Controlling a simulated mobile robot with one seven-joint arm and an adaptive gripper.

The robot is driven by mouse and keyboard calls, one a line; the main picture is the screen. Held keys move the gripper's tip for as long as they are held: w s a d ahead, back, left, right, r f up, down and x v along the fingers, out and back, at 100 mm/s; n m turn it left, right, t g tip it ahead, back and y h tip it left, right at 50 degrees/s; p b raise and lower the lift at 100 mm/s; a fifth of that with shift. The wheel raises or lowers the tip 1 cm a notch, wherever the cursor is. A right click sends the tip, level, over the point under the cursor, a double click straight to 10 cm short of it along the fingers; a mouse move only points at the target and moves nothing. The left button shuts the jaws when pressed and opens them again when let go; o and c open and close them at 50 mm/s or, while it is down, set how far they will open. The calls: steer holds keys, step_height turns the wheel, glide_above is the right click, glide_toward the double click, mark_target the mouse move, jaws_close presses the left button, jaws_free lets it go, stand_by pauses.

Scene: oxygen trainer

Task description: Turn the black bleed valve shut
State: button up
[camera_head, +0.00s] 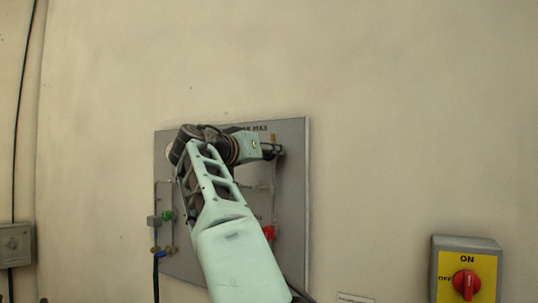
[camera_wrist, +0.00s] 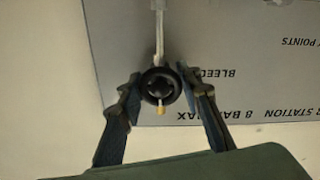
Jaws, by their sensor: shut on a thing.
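The black bleed valve (camera_wrist: 160,86) is a round black knob with a small yellowish tip, at the end of a pale pipe on the grey panel in the wrist view. My gripper (camera_wrist: 158,88) has one finger on each side of the knob and is shut on it. In the head view my arm covers much of the grey panel (camera_head: 293,195). My gripper (camera_head: 272,150) is at the panel's upper right there, and the valve itself is too small and hidden to make out.
A red knob (camera_head: 269,232) is right of my forearm. A yellow switch box (camera_head: 467,265) with a red knob is at the lower right. The wall between is bare.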

stand_by(0.3)
steer(key=o, duration=1.2)
steer(key=shift+s+a, duration=0.1)
steer(key=v, duration=1.1)
steer(key=shift+s+a, duration=0.15)
steer(key=shift+s, duration=0.2)
